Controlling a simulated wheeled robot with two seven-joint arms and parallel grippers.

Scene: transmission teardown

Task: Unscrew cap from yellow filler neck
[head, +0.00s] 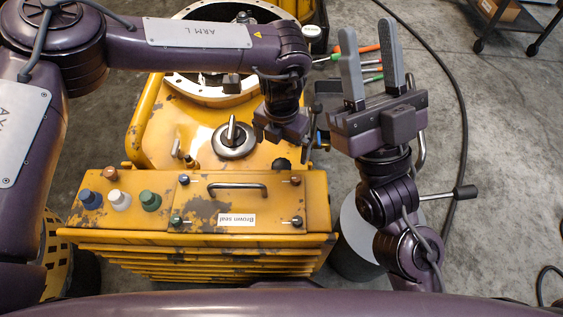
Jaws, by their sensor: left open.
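A yellow, worn machine housing (185,125) fills the middle of the head view. No part is clearly recognisable as the yellow filler neck. A black ribbed knob (282,163) sits at the housing's right edge; I cannot tell if it is the cap. My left gripper (314,138) is over the housing's right edge, just above and right of this knob in the picture. It is open, partly hidden by its own wrist, and holds nothing that I can see. My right gripper (367,32) is right of the housing, its two grey fingers apart and empty.
Brown, blue, white and green caps (120,200) stand on the front panel, left of a handle (237,187) and a "Brown seal" label (237,219). A silver lever fitting (233,138) rises mid-housing. Coloured-handled tools (369,49) lie behind my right gripper. Floor at right is mostly clear.

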